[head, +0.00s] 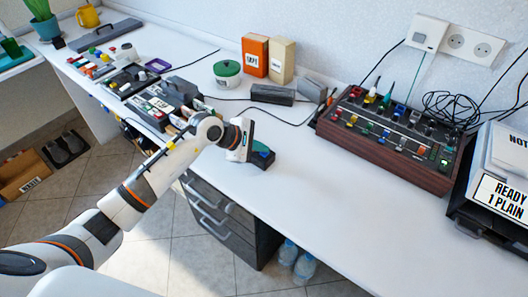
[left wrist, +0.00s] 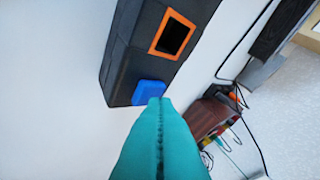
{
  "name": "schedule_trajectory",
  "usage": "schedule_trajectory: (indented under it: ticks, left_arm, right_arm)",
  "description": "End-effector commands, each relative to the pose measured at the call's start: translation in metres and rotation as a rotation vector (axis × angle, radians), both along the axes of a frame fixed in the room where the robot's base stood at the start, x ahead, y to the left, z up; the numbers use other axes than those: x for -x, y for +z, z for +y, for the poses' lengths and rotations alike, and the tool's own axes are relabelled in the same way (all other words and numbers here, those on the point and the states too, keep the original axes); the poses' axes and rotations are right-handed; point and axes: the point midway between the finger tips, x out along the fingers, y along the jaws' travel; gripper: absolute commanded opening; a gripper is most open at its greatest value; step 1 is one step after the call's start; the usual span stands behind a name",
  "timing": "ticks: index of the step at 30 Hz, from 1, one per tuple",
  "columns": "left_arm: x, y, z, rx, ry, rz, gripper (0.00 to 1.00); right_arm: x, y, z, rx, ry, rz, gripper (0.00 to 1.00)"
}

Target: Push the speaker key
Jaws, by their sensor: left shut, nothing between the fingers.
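A dark box (left wrist: 150,50) with a blue key (left wrist: 149,92) near one end and an orange-framed black square (left wrist: 172,36) shows in the left wrist view. I take it for the speaker. In the head view the dark box (head: 262,163) lies on the white desk, partly hidden by my left gripper (head: 258,147). In the left wrist view the teal fingers of the gripper (left wrist: 160,101) are shut and empty. Their tips are at the edge of the blue key; I cannot tell whether they touch it. My right gripper is not in view.
A wooden-sided mixer panel (head: 395,140) stands to the right, near a black tray (head: 468,218). Cables cross the desk. The desk's front right is clear.

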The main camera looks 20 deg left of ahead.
Motion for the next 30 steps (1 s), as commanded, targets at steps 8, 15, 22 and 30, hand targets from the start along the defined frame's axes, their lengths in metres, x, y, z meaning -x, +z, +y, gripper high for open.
schedule_trajectory:
  ticks: [8, 15, 22, 30]
  left_arm:
    - [0.000, -0.002, 0.000, 0.000, 0.000, 0.000, 0.00]
    - [0.000, 0.005, 0.000, -0.002, -0.001, -0.001, 0.00]
    - [0.000, 0.012, 0.000, -0.002, -0.001, 0.001, 0.00]
    - [0.000, 0.013, 0.000, -0.001, -0.001, -0.001, 0.00]
  right_arm:
    - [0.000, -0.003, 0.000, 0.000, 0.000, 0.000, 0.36]
    - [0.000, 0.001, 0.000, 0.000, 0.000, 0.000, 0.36]
    - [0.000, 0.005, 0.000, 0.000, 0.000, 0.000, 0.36]
    - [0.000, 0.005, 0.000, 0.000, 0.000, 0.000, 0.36]
